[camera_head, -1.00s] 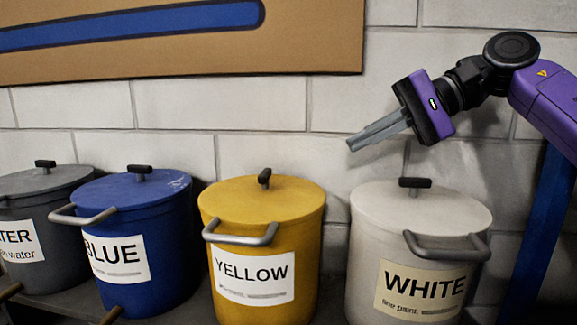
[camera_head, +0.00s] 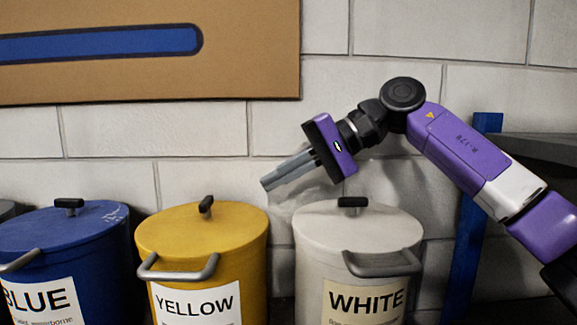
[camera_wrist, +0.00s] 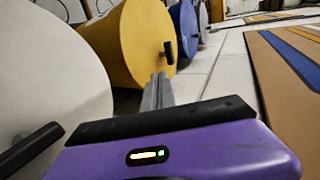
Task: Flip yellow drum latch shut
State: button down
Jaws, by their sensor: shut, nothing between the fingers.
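The yellow drum (camera_head: 242,272) carries a YELLOW label (camera_head: 196,303) and a round lid. A short black-tipped lever (camera_head: 205,204) stands up from the lid's far part, and a grey bar handle (camera_head: 180,273) sits at the front rim. I cannot tell which of these is the latch. My gripper (camera_head: 264,185) is shut and empty, pointing left and slightly down. In the head view its fingertips show right of the lever and a little higher, apart from it. In the wrist view my gripper (camera_wrist: 158,78) points towards the yellow drum (camera_wrist: 130,40) and its black lever (camera_wrist: 168,52).
The white drum (camera_head: 310,262) stands right of the yellow one, below my wrist. The blue drum (camera_head: 75,270) stands to the left. A block wall (camera_head: 350,90) is close behind, with a brown board (camera_head: 240,60) on it. A blue post (camera_head: 465,260) stands at right.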

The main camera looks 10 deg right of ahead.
aim_at(212, 201)
jog(key=p+x, duration=0.1)
jog(key=x, duration=0.4)
jog(key=shift+a, duration=0.1)
jog(key=shift+w+a+r+p, duration=0.15)
jog(key=shift+a+p, duration=0.4)
jog(key=shift+a, duration=0.55)
jog(key=shift+w+a, duration=0.15)
jog(key=shift+a, duration=0.5)
jog(key=shift+w+a+b, duration=0.2)
jog(key=shift+w+b, duration=0.25)
jog(key=shift+w, duration=0.1)
jog(key=shift+w+a, duration=0.15)
jog(key=shift+w, duration=0.1)
jog(key=shift+w+a, duration=0.75)
jog(key=shift+a, duration=0.1)
jog(key=shift+s, duration=0.15)
dwell(0.6)
